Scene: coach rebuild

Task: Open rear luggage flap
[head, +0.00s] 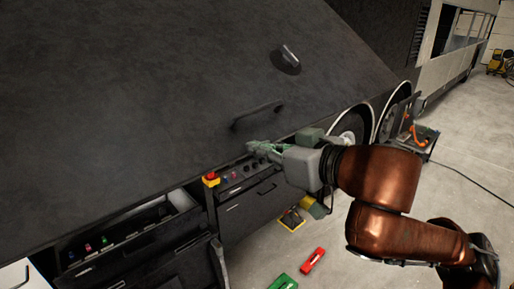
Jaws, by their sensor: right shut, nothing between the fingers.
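A large dark panel (130,90), which looks like the luggage flap, fills the upper left of the head view. It carries a black bar handle (257,116) near its lower edge and a metal latch (287,58) higher up. Its lower edge runs slanting above drawers and a control box; how far it stands open I cannot tell. My right gripper (254,147) is shut and empty, with its greenish fingers pointing left, just below the handle and close to the panel's lower edge. Whether it touches the panel is unclear. My left gripper is not in view.
Below the panel are a control box with a red-and-yellow button (211,179), a dark drawer front (247,208) and an open drawer (130,238). Wheels (350,124) stand behind my right arm. Red (313,260) and green (283,282) items lie on the floor. Floor at right is mostly clear.

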